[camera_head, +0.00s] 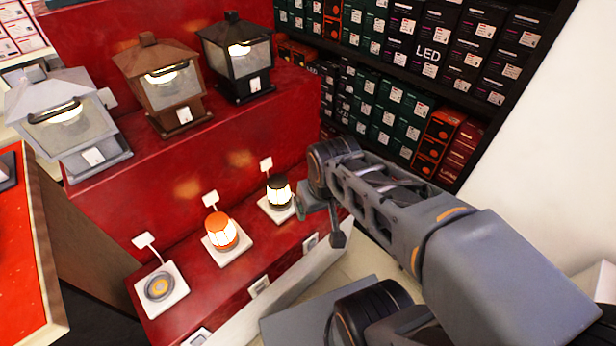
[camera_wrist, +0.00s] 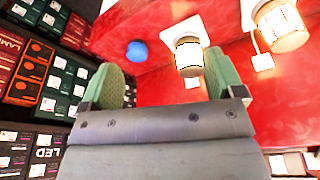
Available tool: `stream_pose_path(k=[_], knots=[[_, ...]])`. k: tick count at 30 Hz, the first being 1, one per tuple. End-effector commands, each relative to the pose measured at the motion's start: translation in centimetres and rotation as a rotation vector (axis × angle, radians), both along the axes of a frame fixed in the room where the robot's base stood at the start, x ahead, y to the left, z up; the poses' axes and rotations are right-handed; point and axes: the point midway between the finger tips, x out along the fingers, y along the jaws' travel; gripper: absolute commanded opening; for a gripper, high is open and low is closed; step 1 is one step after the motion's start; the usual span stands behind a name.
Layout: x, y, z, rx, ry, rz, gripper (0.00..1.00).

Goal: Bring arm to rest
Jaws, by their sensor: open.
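My arm reaches from the lower right of the head view toward the low red display step. My gripper (camera_head: 322,215) is at its end, partly hidden by the wrist, just right of a small black lit lantern (camera_head: 279,191). In the wrist view my gripper (camera_wrist: 166,78) shows two green finger pads spread wide, with nothing held between them. A small lit lantern (camera_wrist: 188,57) appears beyond the right pad, apart from it as far as I can tell.
An orange lit lantern (camera_head: 221,230) and a round disc lamp (camera_head: 159,286) stand on the red step. Three larger lanterns, grey (camera_head: 68,118), brown (camera_head: 163,80) and black (camera_head: 238,57), stand on the higher step. Shelves of boxes (camera_head: 425,60) line the back. A blue round thing (camera_wrist: 137,50) shows.

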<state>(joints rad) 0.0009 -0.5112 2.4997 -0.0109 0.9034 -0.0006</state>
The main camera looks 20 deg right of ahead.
Motion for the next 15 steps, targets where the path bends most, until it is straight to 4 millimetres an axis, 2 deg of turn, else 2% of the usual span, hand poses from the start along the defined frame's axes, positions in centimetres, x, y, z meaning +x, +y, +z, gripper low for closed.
stream_pose_path(k=[5,8,11,15], knots=[[0.2,0.0,1.9,0.003,-0.006,-0.007,0.88],[0.3,-0.1,4.1,0.007,-0.013,-0.016,0.88],[0.6,-0.2,7.1,0.013,-0.024,-0.027,0.88],[1.0,-0.3,12.4,0.025,-0.043,-0.050,0.88]])
